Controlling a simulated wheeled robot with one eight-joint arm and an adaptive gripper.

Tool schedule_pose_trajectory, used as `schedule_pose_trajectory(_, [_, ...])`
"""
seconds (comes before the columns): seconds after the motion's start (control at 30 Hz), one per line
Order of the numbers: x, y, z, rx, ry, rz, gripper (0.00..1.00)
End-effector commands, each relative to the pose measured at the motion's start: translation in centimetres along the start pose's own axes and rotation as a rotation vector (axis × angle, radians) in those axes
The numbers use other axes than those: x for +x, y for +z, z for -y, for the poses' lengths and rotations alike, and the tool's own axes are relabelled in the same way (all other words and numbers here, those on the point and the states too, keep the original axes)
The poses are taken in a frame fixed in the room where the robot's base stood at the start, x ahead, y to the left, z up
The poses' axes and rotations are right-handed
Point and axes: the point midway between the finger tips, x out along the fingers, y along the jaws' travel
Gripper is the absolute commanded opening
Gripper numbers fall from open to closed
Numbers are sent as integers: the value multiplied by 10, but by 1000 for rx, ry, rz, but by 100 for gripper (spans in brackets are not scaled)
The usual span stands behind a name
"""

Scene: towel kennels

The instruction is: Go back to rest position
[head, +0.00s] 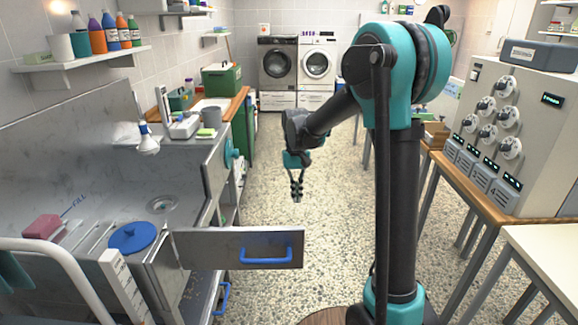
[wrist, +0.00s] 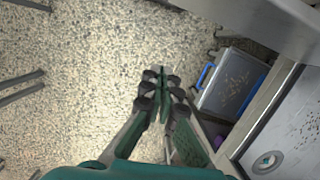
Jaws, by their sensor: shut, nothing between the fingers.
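My gripper (head: 297,190) hangs from my raised arm in the middle of the head view, fingers pointing down over the speckled floor. It is shut and empty. In the wrist view my gripper (wrist: 162,85) shows its fingertips together, with floor below them. It touches nothing that I can see.
The steel tub (head: 60,170) and a blue lid (head: 131,238) are at the left. Two washing machines (head: 277,64) stand at the back. A dial panel (head: 500,130) on a wooden table is at the right. The floor aisle (head: 270,150) between is clear.

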Motion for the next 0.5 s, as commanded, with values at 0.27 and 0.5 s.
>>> schedule_pose_trajectory(0.27, [24,66,-54,47,-24,-185,0])
schedule_pose_trajectory(0.5, [59,128,-91,87,-23,-364,0])
